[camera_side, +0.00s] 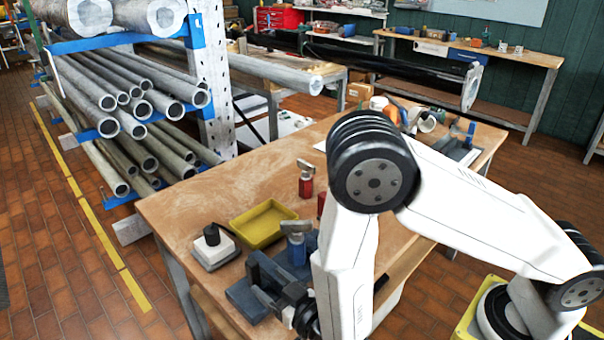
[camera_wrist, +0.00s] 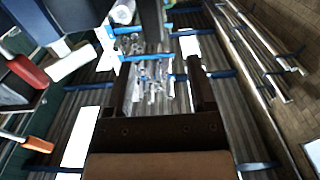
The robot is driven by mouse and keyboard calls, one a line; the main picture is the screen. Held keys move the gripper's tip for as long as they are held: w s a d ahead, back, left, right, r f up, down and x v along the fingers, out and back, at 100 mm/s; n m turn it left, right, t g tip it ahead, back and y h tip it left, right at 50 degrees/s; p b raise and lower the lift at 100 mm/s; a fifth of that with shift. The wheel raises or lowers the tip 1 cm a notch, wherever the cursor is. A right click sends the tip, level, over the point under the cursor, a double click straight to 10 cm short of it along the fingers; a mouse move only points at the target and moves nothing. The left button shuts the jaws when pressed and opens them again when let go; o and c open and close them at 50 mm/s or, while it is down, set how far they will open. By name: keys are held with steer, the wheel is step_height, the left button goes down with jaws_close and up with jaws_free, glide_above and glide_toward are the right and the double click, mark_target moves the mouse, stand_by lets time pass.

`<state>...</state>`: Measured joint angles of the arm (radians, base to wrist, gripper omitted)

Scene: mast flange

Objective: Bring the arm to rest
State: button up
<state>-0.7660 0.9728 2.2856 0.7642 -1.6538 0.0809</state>
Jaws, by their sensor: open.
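My gripper (camera_side: 264,282) is low at the near left part of the wooden workbench in the side view, beside dark blue-grey blocks that partly blend with it. My white arm folds down to it from the base at right. In the wrist view, the two dark fingers (camera_wrist: 160,82) stand apart with nothing between them. Past them the pipe rack (camera_wrist: 150,62) shows. A long black mast (camera_side: 410,68) with a grey flange (camera_side: 471,86) at its end lies at the back, clear of my gripper. Whether my gripper touches the bench is unclear.
On the bench (camera_side: 170,208) stand a yellow tray (camera_side: 264,223), a red-bodied tool (camera_side: 306,181), a blue-bodied tool (camera_side: 296,246) and a white block with a black knob (camera_side: 213,246). A pipe rack (camera_side: 206,78) is at left. Brick floor (camera_side: 60,265) is open at front left.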

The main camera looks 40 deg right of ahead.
steer(key=shift+s, duration=0.4)
steer(key=shift+w, duration=0.1)
steer(key=shift+w+d+m+g, duration=0.3)
steer(key=shift+w+d+g, duration=0.25)
steer(key=shift+w+g, duration=0.35)
steer(key=shift+w+d+g, duration=0.6)
steer(key=shift+d+g, duration=0.05)
steer(key=shift+g, duration=0.45)
steer(key=shift+w+d+r+g+y, duration=0.15)
steer(key=shift+d+g+y, duration=0.15)
steer(key=shift+d+g, duration=0.5)
steer(key=shift+d+r+g, duration=0.2)
steer(key=shift+d+g, duration=0.4)
steer(key=shift+g, duration=0.1)
steer(key=s+d+r+g, duration=0.2)
steer(key=s+d+g, duration=0.2)
steer(key=s+d, duration=0.1)
steer(key=s+d+r+g, duration=0.3)
steer(key=s+d, duration=0.3)
steer(key=d, duration=0.2)
steer(key=shift+s+d+r+g, duration=0.2)
steer(key=shift+s+r+g, duration=0.1)
steer(key=shift+g, duration=0.4)
